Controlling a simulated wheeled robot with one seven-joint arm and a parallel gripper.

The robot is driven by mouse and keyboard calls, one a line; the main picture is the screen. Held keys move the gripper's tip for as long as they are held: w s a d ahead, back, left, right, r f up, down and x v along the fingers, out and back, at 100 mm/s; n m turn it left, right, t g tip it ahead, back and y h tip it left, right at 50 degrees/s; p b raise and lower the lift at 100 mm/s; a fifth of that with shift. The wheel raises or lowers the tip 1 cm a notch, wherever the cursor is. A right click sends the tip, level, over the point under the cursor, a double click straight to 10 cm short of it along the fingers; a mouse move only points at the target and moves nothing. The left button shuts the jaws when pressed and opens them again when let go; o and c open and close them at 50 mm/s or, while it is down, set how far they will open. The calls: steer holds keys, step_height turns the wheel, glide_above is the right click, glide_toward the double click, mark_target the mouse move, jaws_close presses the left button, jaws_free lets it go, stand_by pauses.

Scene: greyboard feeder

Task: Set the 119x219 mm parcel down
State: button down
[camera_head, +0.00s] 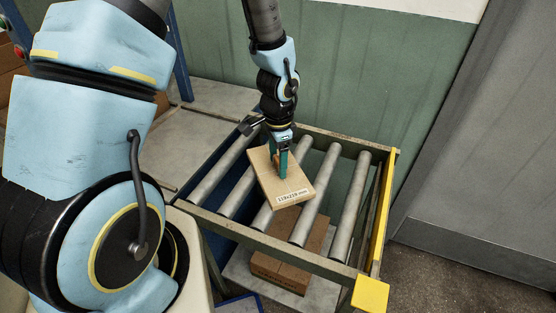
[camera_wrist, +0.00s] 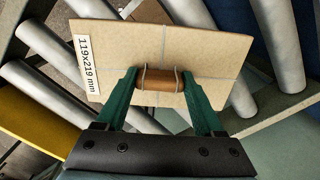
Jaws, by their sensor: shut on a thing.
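The 119x219 mm parcel (camera_head: 273,182) is a flat tan board pack with a white size label, held over the rollers in the head view. In the wrist view the parcel (camera_wrist: 213,52) fills the upper middle, its label at the left edge. My gripper (camera_head: 283,168) has green fingers and reaches down onto the parcel's upper face. In the wrist view my gripper (camera_wrist: 158,80) is shut on a brown cylindrical handle strapped to that face. The parcel looks slightly tilted. I cannot tell whether its underside touches the rollers.
A roller conveyor (camera_head: 389,210) with several grey rollers and a yellow right edge lies below the parcel. Brown cartons (camera_head: 284,273) sit beneath the rollers. A green wall (camera_head: 380,80) stands behind, and a grey panel (camera_head: 480,150) at right. Rollers at the right are bare.

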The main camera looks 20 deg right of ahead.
jaws_free()
step_height(320, 180, up, 11)
steer(key=b, duration=0.1)
steer(key=a+r+n, duration=0.3)
steer(key=a+n, duration=0.5)
steer(key=a, duration=0.4)
steer(key=w+a+r+n+t, duration=0.1)
steer(key=a+r+n, duration=0.1)
steer(key=a+n, duration=0.6)
steer(key=a, duration=0.5)
steer(key=shift+a+r+n+t, duration=0.15)
steer(key=shift+r+n+t, duration=0.15)
steer(key=shift+r, duration=0.1)
